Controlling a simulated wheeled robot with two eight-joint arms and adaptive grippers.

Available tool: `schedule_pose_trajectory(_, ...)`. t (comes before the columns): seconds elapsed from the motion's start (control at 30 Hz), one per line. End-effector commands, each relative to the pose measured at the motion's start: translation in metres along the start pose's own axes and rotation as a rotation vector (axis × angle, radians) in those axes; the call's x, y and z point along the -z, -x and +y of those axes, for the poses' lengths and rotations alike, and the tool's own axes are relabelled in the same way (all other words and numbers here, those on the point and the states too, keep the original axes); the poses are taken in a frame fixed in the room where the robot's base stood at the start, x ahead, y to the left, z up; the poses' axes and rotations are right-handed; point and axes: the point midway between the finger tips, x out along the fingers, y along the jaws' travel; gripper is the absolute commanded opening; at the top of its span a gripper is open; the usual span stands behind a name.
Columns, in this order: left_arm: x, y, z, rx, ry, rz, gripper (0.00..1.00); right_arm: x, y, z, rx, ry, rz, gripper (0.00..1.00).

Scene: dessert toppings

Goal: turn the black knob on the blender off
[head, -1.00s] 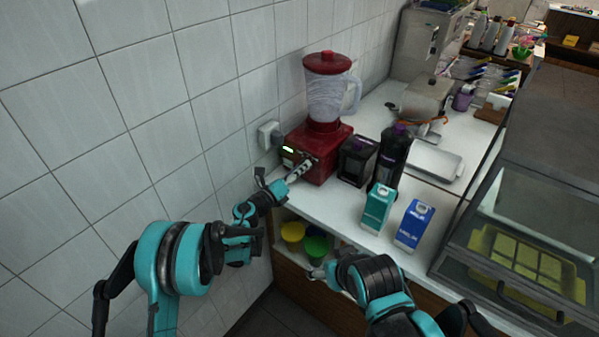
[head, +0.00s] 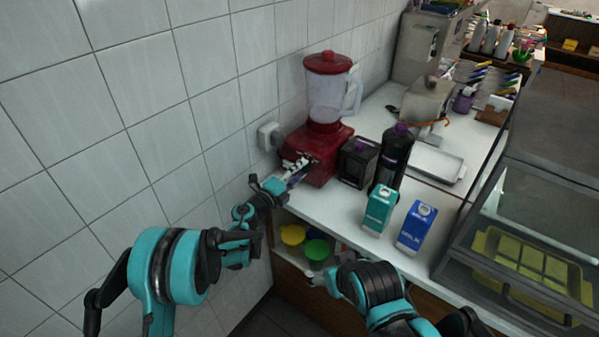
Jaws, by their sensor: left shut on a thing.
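The blender stands on the white counter against the tiled wall. It has a red base (head: 328,151), a clear jar (head: 329,97) and a red lid (head: 327,62). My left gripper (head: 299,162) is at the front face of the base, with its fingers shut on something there. The black knob is hidden behind the fingers, so I cannot make it out. The jar looks clear and empty. My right gripper (head: 318,278) is low in front of the counter edge, away from the blender; its fingers are too small to read.
A dark box (head: 357,162) and a black bottle (head: 391,160) stand right of the blender. A teal carton (head: 379,210) and a blue carton (head: 416,226) stand near the counter's front edge. Yellow (head: 292,234) and green (head: 316,249) bowls sit on a shelf below.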

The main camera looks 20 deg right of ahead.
Motion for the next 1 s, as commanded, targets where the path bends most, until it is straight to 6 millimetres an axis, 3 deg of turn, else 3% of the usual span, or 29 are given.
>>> schedule_pose_trajectory(0.47,0.0,0.0,0.0,0.0,0.017,-0.001,0.07,0.0,0.0,0.0,0.0,0.0,0.0,0.75)
schedule_pose_trajectory(0.5,0.0,0.0,0.0,0.0,0.017,-0.001,0.38,0.0,0.0,0.0,0.0,0.0,0.0,0.75)
schedule_pose_trajectory(0.57,0.0,0.0,0.0,0.0,0.017,-0.001,0.54,0.0,0.0,0.0,0.0,0.0,0.0,0.75)
schedule_pose_trajectory(0.87,0.0,0.0,0.0,0.0,0.016,-0.001,0.56,0.0,0.0,0.0,0.0,0.0,0.0,0.75)
schedule_pose_trajectory(1.0,-0.001,0.01,0.0,0.0,0.015,-0.001,0.56,0.0,0.0,0.0,0.0,0.0,0.0,0.75)
